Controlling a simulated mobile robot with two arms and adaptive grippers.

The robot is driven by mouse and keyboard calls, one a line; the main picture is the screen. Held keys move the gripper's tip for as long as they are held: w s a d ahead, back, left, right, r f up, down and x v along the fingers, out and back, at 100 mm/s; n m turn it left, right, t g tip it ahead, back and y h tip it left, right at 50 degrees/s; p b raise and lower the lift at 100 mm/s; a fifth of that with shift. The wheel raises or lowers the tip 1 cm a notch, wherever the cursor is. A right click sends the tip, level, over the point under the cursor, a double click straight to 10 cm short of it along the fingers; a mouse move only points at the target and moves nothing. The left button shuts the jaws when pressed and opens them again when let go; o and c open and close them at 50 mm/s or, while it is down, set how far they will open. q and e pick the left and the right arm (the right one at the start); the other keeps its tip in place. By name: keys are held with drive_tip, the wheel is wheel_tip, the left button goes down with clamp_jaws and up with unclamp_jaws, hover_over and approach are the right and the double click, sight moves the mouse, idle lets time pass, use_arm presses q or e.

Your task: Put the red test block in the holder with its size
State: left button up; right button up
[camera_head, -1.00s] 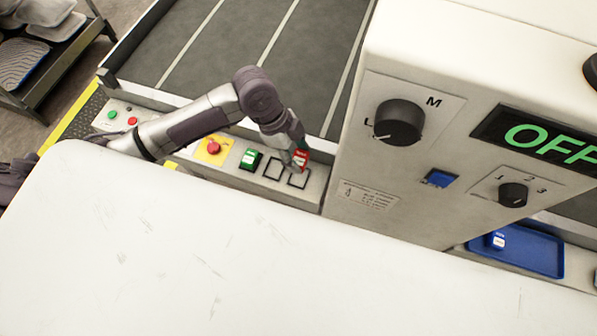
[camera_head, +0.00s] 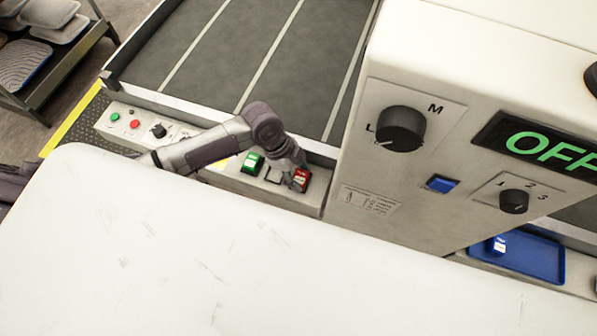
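The red test block (camera_head: 302,180) is at the rightmost outlined holder on the control ledge. My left gripper (camera_head: 295,175) reaches down from behind it, with its fingers at the block's left and upper sides. It appears shut on the block, though the fingertips are small and partly hidden. The block looks down at ledge level; whether it is fully seated I cannot tell. The middle holder (camera_head: 273,174) shows a black outline and looks empty. A green block (camera_head: 252,163) stands at the left holder. My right gripper is not in view.
The machine housing (camera_head: 390,215) with knobs and an OFF display rises just right of the holders. A white surface (camera_head: 180,250) fills the front. Buttons (camera_head: 135,124) line the ledge's left part.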

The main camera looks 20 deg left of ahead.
use_arm(q)
drive_tip(key=o, duration=0.4)
drive_tip(key=v, duration=1.2)
drive_tip(key=shift+r, duration=0.1)
